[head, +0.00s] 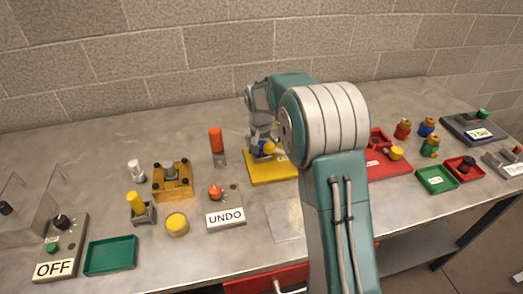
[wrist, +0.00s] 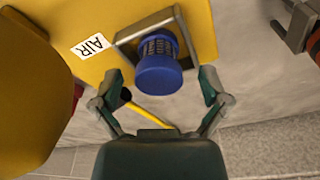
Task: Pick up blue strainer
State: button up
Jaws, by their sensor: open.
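The blue strainer (wrist: 158,68) is a blue cap with a dark ribbed body. In the wrist view it sits in a grey square bracket (wrist: 122,45) on a yellow plate (wrist: 90,65) labelled AIR. My gripper (wrist: 160,82) is open, with one finger on each side of the blue cap. Gaps show between the fingers and the cap. In the head view the yellow plate (head: 268,179) is on the bench, partly hidden behind my arm. My gripper is over it, too small and covered there to make out the strainer clearly.
A large yellow rounded part (wrist: 25,90) fills the left of the wrist view. A yellow handle (wrist: 148,114) lies behind the fingers. A red plate (head: 390,164) is on the right.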

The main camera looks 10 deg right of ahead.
aim_at(261, 144)
grip_shut()
notch_tip(261, 144, up, 10)
jog(key=shift+r, duration=0.1)
dwell(0.5)
